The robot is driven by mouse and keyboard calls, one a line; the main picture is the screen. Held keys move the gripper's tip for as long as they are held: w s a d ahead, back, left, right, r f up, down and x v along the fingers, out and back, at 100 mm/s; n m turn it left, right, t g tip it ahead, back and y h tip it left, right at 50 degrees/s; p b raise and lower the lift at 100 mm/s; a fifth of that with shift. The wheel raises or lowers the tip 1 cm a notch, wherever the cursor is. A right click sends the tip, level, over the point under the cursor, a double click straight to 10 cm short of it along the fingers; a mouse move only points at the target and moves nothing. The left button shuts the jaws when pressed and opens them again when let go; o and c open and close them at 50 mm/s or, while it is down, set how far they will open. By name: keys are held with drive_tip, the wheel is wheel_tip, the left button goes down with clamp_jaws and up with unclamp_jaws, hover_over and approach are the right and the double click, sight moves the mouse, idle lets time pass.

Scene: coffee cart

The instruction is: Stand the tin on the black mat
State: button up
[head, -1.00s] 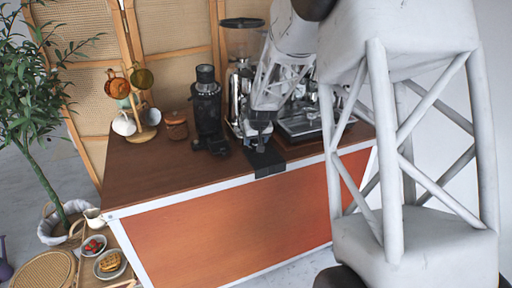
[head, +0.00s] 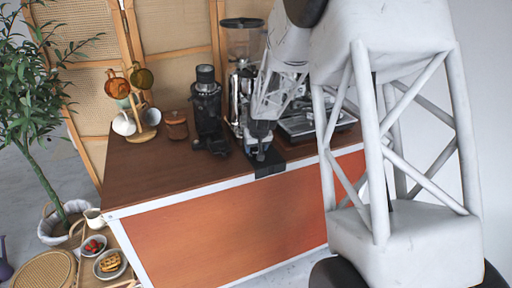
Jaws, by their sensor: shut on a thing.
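The black mat (head: 270,168) lies at the cart's front edge and folds down over it. My gripper (head: 260,142) is above the mat, pointing down, in front of the coffee machine. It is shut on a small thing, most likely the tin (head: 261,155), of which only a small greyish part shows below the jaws. The jaws and dark wrist hide most of it. I cannot tell whether its bottom touches the mat.
A black grinder (head: 208,112) stands left of the gripper, with a brown lidded jar (head: 176,125) and a mug tree (head: 141,105) further left. The coffee machine's tray (head: 310,122) is to the right. The left front of the cart top (head: 150,180) is clear.

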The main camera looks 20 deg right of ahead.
drive_tip(key=shift+f, duration=0.1)
drive_tip(key=o, duration=1)
drive_tip(key=v, duration=1.2)
